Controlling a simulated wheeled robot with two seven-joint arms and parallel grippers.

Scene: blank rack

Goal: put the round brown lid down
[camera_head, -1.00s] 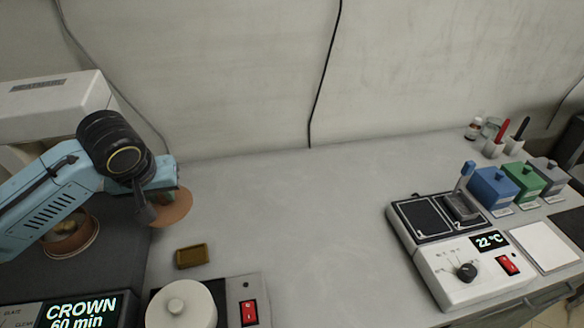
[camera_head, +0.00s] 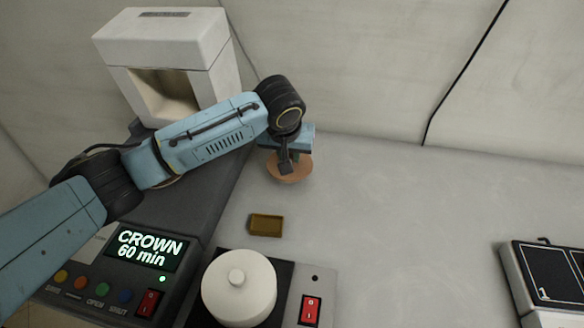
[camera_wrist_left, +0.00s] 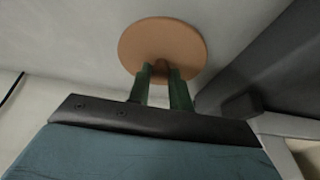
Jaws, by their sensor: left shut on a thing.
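The round brown lid (camera_head: 289,168) is under my left gripper (camera_head: 287,158) in the head view, over the grey bench to the right of the dark machine. In the left wrist view the lid (camera_wrist_left: 163,48) shows as a flat disc. The green fingers of my left gripper (camera_wrist_left: 161,72) are shut on its small knob. I cannot tell whether the lid touches the bench or hangs just above it. My right gripper is not in view.
A white lidded pot (camera_head: 238,290) stands on a hotplate with a red switch (camera_head: 310,310). The dark machine with a "CROWN 60 min" display (camera_head: 146,249) is at left.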

